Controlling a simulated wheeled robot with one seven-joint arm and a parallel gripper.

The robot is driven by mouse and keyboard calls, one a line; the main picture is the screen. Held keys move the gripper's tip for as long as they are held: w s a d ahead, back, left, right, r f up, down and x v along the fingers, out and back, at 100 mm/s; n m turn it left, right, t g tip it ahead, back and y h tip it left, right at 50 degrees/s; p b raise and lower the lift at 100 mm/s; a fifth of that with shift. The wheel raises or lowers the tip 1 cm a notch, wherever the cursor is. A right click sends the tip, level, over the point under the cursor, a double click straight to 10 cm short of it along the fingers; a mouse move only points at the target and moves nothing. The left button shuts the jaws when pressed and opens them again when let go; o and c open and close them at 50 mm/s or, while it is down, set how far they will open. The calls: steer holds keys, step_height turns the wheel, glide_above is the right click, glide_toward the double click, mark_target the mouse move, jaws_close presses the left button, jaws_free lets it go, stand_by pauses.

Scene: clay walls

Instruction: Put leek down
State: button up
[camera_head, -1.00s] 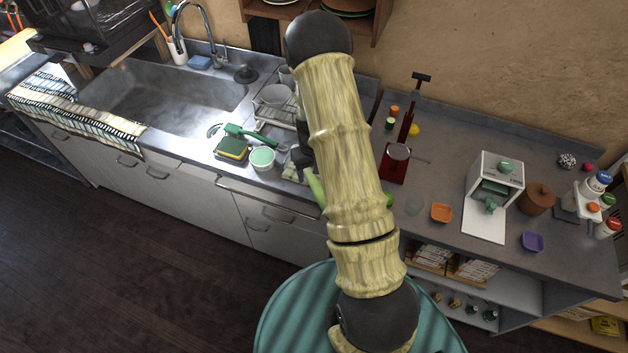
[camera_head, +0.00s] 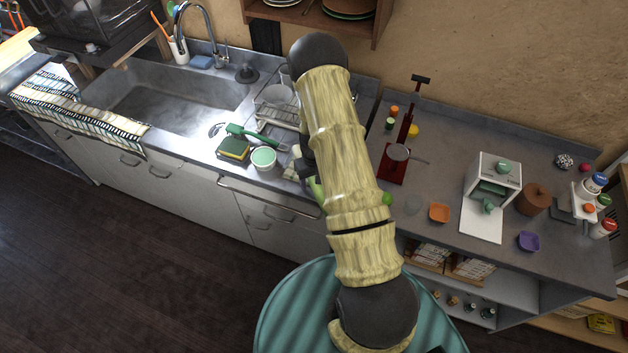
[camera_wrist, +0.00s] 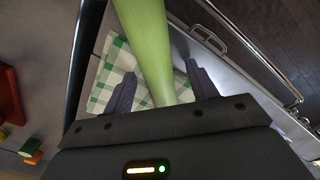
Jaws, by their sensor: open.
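The leek (camera_wrist: 150,50) is a long pale-green stalk in the wrist view. It lies between the two fingers of my gripper (camera_wrist: 160,88), with a gap on each side, so the fingers are open around it. A green-and-white checked cloth (camera_wrist: 105,88) shows under and beside it on the counter. In the head view only a green bit of the leek (camera_head: 317,190) shows beside my arm, near the counter's front edge. My arm hides most of the leek and the gripper there.
A small green-topped bowl (camera_head: 263,158) and a yellow-green sponge (camera_head: 233,148) sit left of the gripper, with a dish rack (camera_head: 279,112) behind. A red press (camera_head: 394,164) stands to the right. The counter's front edge and handle rail (camera_head: 268,196) are close.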

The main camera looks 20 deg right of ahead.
steer(key=shift+c, duration=0.2)
steer(key=c, duration=1.2)
steer(key=shift+r+b, duration=1.2)
steer(key=shift+r, duration=3.85)
